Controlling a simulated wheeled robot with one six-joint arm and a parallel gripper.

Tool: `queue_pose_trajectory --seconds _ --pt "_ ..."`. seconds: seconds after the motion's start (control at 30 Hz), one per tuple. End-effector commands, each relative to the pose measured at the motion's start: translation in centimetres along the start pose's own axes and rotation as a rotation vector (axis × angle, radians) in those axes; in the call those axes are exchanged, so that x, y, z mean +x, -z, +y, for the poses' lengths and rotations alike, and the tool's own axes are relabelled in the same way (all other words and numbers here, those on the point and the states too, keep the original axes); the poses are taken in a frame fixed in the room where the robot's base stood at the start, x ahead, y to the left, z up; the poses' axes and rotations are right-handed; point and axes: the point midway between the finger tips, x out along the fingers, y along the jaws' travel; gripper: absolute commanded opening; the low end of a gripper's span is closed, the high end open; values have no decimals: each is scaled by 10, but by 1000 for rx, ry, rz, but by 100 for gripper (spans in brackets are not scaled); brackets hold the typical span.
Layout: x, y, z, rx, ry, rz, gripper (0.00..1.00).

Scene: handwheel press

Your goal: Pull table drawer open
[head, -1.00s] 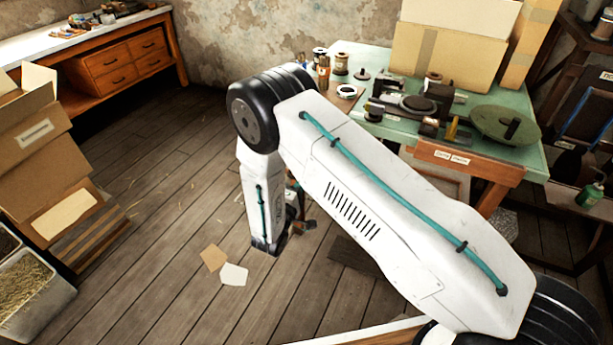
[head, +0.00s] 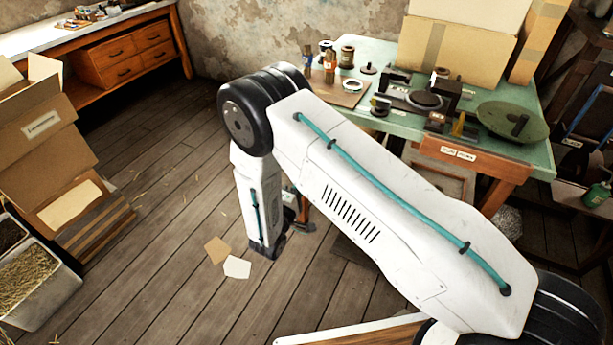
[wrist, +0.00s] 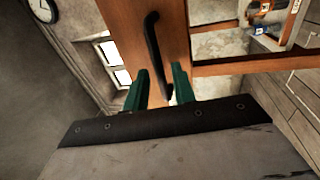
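In the wrist view, a wooden drawer front (wrist: 125,25) fills the upper middle. A long black bar handle (wrist: 152,35) runs down it. The two green fingertips of my gripper (wrist: 160,85) stand apart, with the lower part of the handle showing between them. I cannot tell whether either finger touches the handle. In the head view, the green-topped table (head: 540,152) has a wooden front with paper labels. My arm covers its left part, and the handle does not show there. I cannot tell how far the drawer is out.
Spools, tools and a large cardboard box (head: 450,60) stand on the table. Stacked cartons (head: 45,130) and a straw-filled bin (head: 65,285) are at the left. A bench with small drawers (head: 125,60) is at the back left. Open floor lies between, with two paper scraps.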

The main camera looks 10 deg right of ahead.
Motion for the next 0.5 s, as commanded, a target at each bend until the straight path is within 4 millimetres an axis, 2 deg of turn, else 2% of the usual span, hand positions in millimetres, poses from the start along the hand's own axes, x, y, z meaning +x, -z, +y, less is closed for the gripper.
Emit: queue_pose_trajectory --seconds 0.1,0.23,0.5 --pt "-23 1 0 -1 1 4 26" --pt "-40 1 -1 -1 1 4 26" --pt "-51 0 -1 -1 1 1 26"
